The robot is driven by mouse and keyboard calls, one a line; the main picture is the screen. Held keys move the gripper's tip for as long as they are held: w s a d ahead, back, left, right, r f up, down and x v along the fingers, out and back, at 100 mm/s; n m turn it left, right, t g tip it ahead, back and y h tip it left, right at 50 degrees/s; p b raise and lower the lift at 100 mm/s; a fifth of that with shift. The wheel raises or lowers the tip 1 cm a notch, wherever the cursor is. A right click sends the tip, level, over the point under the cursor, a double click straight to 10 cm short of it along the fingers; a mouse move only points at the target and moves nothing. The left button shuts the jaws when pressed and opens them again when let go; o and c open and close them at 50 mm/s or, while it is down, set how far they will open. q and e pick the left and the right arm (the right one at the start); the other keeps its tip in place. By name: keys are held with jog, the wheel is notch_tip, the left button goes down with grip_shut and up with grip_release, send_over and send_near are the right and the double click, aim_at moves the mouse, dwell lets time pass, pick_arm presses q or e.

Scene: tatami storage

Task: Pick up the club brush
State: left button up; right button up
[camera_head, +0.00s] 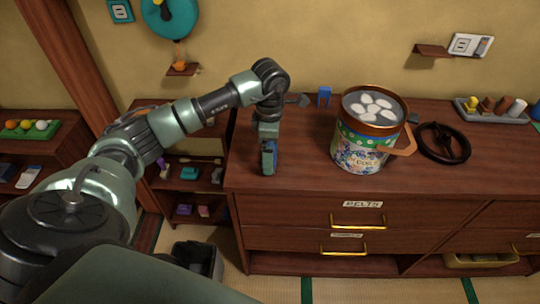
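My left arm reaches in from the left, and my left gripper (268,172) points down over the front left part of the wooden cabinet top (300,160). Its fingers are small and seen nearly edge-on, so I cannot tell whether they are open or shut, or whether anything is between them. I cannot surely pick out the club brush; it may be hidden by my gripper or too small to recognise. My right gripper is not in view.
A patterned bucket (358,158) with white shapes on top stands right of my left gripper. A black ring-shaped wheel (465,143) and a small blue object (324,97) are nearby. A tray (492,118) holds several items. Low shelves (210,162) lie left.

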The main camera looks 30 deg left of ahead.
pick_arm(q)
jog(key=c, duration=1)
jog(key=shift+c, duration=0.7)
notch_tip(320, 180, up, 20)
jog(key=shift+b, duration=0.3)
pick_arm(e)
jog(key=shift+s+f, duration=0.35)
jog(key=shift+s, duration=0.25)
